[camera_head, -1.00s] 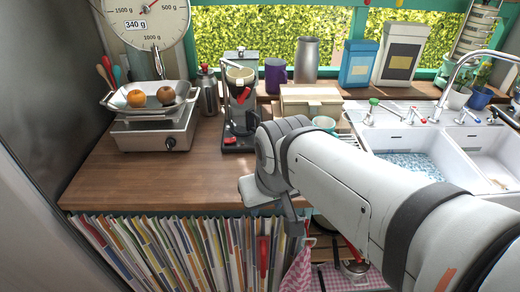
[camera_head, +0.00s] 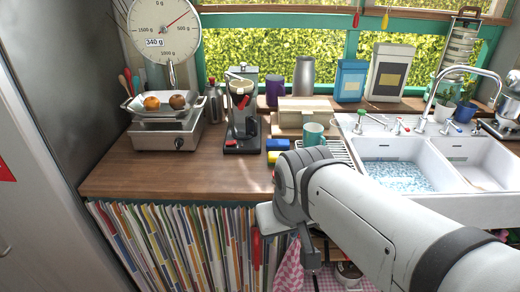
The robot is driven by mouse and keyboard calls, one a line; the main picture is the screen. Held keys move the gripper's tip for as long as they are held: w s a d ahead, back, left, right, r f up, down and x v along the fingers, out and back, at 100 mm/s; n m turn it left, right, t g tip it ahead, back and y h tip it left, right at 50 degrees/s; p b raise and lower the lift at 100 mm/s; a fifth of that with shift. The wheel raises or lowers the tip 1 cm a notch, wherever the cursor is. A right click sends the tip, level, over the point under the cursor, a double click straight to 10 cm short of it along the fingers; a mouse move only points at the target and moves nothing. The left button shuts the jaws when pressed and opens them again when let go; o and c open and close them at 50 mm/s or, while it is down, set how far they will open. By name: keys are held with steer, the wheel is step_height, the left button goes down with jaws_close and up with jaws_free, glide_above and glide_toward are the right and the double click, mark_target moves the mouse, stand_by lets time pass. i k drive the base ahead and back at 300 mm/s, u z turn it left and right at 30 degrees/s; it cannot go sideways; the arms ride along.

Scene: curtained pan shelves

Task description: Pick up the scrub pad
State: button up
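A small blue piece (camera_head: 278,144) with a yellow piece (camera_head: 274,157) just in front of it lies on the wooden counter, right of the coffee machine. One of them, or both together, may be the scrub pad; I cannot tell which at this size. My arm's wrist covers the counter just right of and in front of them. My gripper (camera_head: 310,256) points down in front of the counter's front edge, lower right of the blue and yellow pieces and apart from them. Its fingers show edge-on, so its opening is not clear.
The coffee machine (camera_head: 241,125) stands just left of the pieces. A green mug (camera_head: 313,133) and a cream box (camera_head: 301,111) are behind and right, beside the sink (camera_head: 375,148). A scale (camera_head: 166,135) holds fruit. The wooden counter (camera_head: 185,170) is bare front left.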

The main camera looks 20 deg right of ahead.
mark_target(272, 156)
steer(key=z, duration=0.1)
steer(key=i, duration=0.9)
steer(key=u, duration=0.1)
